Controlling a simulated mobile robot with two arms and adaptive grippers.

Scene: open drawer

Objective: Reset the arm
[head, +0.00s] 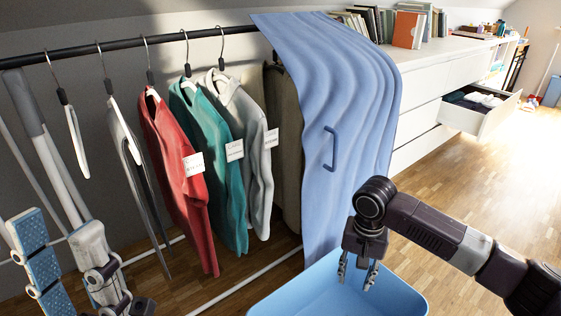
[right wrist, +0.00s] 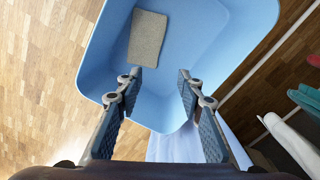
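My right gripper (head: 357,275) hangs fingers-down over the blue bin (head: 270,303). In the right wrist view its two fingers (right wrist: 160,83) are spread apart with nothing between them. A flat grey-beige rectangular piece (right wrist: 147,38) lies inside the bin, apart from the fingers. My left gripper (head: 66,262) is at the lower left, close to the camera, with its fingers pointing up. A blue textured finger pad and a grey finger show with a gap between them, and I see nothing held there. Its base is cut off by the picture's edge.
A dark rail (head: 120,43) carries hangers, a red jacket (head: 178,175), a teal one (head: 216,165) and a grey one (head: 250,150). A blue curtain-like cover (head: 340,95) with a handle hangs beside them. A white dresser (head: 425,85) has an open drawer (head: 478,117). Wooden floor at right is clear.

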